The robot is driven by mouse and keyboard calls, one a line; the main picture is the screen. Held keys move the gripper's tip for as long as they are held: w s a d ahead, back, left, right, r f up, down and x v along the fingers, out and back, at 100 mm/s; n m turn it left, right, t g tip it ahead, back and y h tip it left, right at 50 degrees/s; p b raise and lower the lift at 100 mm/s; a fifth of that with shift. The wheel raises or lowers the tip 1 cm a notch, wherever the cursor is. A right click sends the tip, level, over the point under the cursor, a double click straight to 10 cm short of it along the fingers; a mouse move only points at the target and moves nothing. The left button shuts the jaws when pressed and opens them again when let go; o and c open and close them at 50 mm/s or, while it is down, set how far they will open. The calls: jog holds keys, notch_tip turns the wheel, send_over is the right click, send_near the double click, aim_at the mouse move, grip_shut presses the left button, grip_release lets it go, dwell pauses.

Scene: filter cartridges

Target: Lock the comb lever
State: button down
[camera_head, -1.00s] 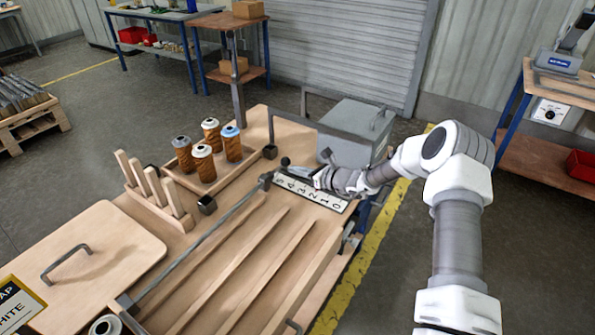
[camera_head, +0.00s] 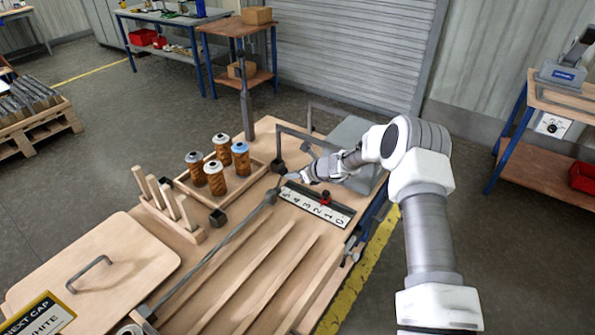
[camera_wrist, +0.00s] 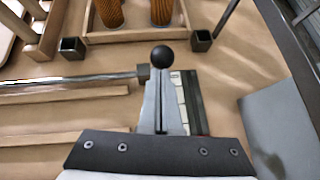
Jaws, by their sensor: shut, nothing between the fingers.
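A long metal bar (camera_head: 215,245) runs along the left side of the grooved wooden board and ends at a dark block. It also shows in the wrist view (camera_wrist: 70,80). A black ball knob (camera_wrist: 162,54), seemingly the comb lever's, appears just past my fingertips beside that block. Whether they touch it I cannot tell. My gripper (camera_head: 292,177) is shut and empty near the bar's far end; its fingers lie together in the wrist view (camera_wrist: 160,105). The lever's shaft is not clearly visible.
A wooden tray (camera_head: 240,190) holds several orange cartridges, beside a pegged rack (camera_head: 165,205). A grey box (camera_head: 350,135) and dark metal frame stand behind. A handled lid (camera_head: 95,270) lies front left.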

aim_at(281, 169)
jog(key=a+p, duration=0.1)
jog(key=w+a+r+g+h+p, duration=0.1)
jog(key=shift+r+p, duration=0.3)
jog(key=shift+w+a+p, duration=0.35)
jog(key=shift+w+a, duration=0.05)
jog(key=w+a+b, duration=0.4)
jog(key=a+b, duration=0.1)
jog(key=a, duration=0.1)
jog(key=shift+w+a+r, duration=0.15)
jog(key=shift+a+r, duration=0.1)
jog(key=shift+a, duration=0.1)
